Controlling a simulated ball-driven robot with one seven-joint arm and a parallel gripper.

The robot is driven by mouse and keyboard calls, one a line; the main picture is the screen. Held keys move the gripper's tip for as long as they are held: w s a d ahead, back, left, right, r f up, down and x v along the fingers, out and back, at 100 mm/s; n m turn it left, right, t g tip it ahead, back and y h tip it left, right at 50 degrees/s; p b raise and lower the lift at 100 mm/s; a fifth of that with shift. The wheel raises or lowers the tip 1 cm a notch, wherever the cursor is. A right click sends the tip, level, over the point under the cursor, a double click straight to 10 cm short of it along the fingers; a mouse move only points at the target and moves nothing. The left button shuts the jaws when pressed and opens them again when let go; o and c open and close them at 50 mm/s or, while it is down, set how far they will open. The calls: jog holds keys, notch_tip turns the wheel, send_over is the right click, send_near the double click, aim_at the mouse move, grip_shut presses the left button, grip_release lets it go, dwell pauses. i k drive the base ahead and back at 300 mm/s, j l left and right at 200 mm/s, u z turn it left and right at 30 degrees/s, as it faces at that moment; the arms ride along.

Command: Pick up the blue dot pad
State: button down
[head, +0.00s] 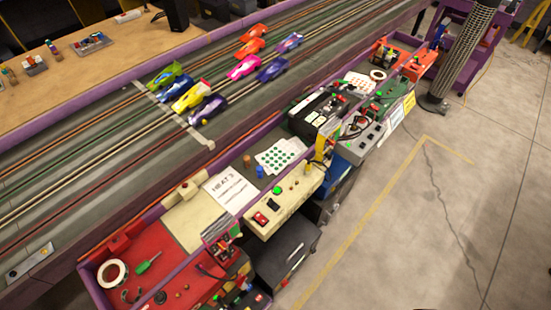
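A white pad with rows of green dots (280,156) lies on the dark surface of the trackside shelf, near the middle of the head view. Another white pad, with red dots (362,83), lies farther back on the same shelf. I cannot make out a pad with clearly blue dots. A small pale sheet (303,108) is partly hidden beside a black box, and its markings are too small to tell. My gripper is not in view.
A purple-edged slot track with several colored cars (244,68) runs behind the shelf. A "HEAT 3" sheet (231,190), cream control box (285,202), black box (318,112) and tape roll (112,273) crowd the shelf. Concrete floor (400,230) is open at right; a dark post (462,55) stands there.

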aim_at(259, 170)
jog(key=i+l+u, duration=0.2)
jog(key=i+u, duration=0.15)
jog(key=i, duration=0.15)
jog(key=i+l+u, duration=0.7)
jog(key=i+l, duration=0.15)
